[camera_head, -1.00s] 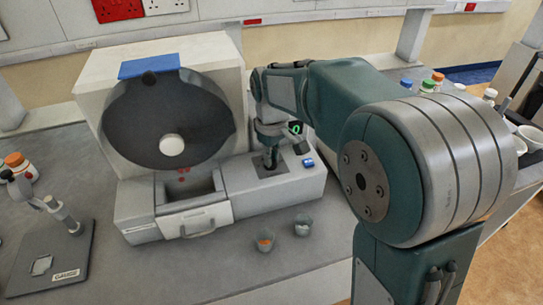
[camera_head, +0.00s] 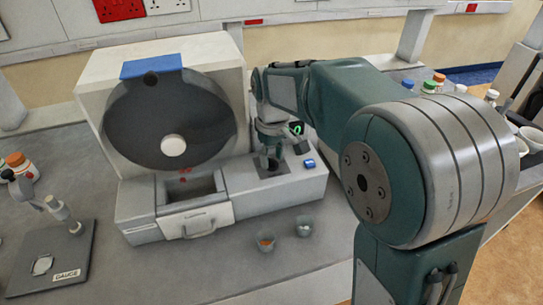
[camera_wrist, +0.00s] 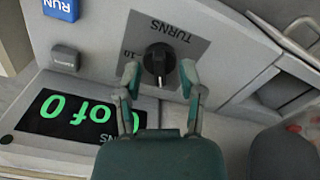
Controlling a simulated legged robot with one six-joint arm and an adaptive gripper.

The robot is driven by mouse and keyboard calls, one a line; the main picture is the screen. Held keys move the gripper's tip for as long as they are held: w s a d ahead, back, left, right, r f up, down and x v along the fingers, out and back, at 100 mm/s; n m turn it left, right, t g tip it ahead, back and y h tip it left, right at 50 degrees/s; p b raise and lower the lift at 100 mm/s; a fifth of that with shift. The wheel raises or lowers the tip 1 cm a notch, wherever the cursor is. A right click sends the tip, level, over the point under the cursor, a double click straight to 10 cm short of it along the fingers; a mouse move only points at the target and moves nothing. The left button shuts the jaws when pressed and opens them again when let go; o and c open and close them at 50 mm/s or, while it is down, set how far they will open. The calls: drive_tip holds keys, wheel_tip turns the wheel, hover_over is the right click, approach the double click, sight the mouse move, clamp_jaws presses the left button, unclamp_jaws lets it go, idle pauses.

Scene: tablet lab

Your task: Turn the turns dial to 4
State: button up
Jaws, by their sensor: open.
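The black turns dial (camera_wrist: 159,60) sits on a grey plate marked TURNS, which appears upside down in the wrist view. A "10" shows beside the dial; other marks and the exact pointer setting cannot be made out. My gripper (camera_wrist: 160,72) is open, with one finger on either side of the dial and gaps between fingers and knob. In the head view my gripper (camera_head: 272,152) is above the right part of the machine and hides the dial.
The machine's large dark drum (camera_head: 168,118) and open drawer (camera_head: 196,218) are left of my gripper. Two small cups, one nearer (camera_head: 265,241) and one farther (camera_head: 304,226), stand in front.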

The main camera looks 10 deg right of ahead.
sight(274, 161)
wheel_tip(274, 161, up, 12)
drive_tip(key=shift+f, duration=0.15)
idle(0.4)
drive_tip(key=s+d+f+m+t, duration=0.2)
drive_tip(key=s+d, duration=0.1)
drive_tip(key=s, duration=0.4)
drive_tip(key=s+d+f+m+t, duration=0.1)
drive_tip(key=s+d+f+m, duration=0.1)
drive_tip(key=s, duration=0.6)
drive_tip(key=s+d+f+m+t, duration=0.2)
drive_tip(key=s+d+m, duration=0.1)
drive_tip(key=s, duration=0.4)
drive_tip(key=shift+s+d+t, duration=0.3)
drive_tip(key=shift+d, duration=0.45)
